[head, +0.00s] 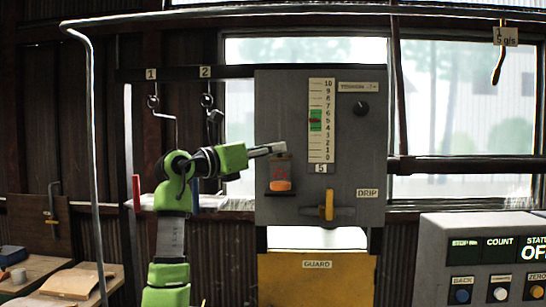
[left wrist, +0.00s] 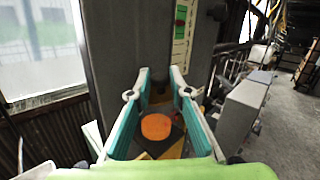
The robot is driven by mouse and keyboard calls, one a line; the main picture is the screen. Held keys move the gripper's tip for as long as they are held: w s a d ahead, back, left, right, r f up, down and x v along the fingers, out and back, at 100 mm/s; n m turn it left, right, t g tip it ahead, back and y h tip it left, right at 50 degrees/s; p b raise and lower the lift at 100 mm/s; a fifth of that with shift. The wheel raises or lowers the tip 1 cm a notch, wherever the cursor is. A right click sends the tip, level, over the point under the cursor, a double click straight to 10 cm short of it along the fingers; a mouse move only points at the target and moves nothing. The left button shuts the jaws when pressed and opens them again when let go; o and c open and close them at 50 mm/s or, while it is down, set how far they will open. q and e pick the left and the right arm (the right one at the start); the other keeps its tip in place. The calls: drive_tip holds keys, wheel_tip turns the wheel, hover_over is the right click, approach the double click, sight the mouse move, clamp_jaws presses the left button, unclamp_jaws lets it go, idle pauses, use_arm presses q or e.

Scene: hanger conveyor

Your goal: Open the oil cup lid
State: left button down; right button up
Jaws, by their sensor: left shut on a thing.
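The oil cup (head: 280,173) is a small clear cup on the front of the grey panel, with an orange layer (head: 280,186) near its bottom. Its lid (head: 280,156) is at the top of the cup, partly hidden by my fingers. My left gripper (head: 283,148) reaches in from the left at the cup's top and is shut on the lid. In the left wrist view the fingers (left wrist: 160,72) stand apart, and an orange disc (left wrist: 157,127) shows between them. I cannot tell whether the lid is raised. My right gripper is out of view.
The grey panel (head: 270,110) carries a scale (head: 321,120), a black knob (head: 361,108) and a yellow DRIP lever (head: 328,207). A yellow guard (head: 315,285) is below. A button console (head: 480,250) stands at the lower right. A metal rail (head: 92,150) passes at the left.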

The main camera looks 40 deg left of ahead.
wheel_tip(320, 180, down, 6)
drive_tip(key=b, duration=0.5)
use_arm(q)
drive_tip(key=shift+s+a+f+n+t+y+p, duration=0.3)
drive_tip(key=shift+a+n+t+y+p, duration=0.45)
drive_tip(key=shift+n+y, duration=2.95)
drive_tip(key=shift+s+a+f+n+t+y+p, duration=0.15)
drive_tip(key=shift+s+a+n+t+y+p, duration=0.55)
drive_tip(key=shift+n+y, duration=3)
drive_tip(key=shift+s+a+f+n+t+y+p, duration=0.3)
drive_tip(key=shift+n+y+p, duration=1.25)
drive_tip(key=shift+n, duration=3.85)
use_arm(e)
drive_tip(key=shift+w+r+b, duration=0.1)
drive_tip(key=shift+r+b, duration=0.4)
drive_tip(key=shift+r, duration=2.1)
use_arm(q)
drive_tip(key=shift+w+y, duration=0.15)
drive_tip(key=shift+y, duration=0.3)
drive_tip(key=c, duration=1.9)
unclamp_jaws()
drive_tip(key=shift+a, duration=0.1)
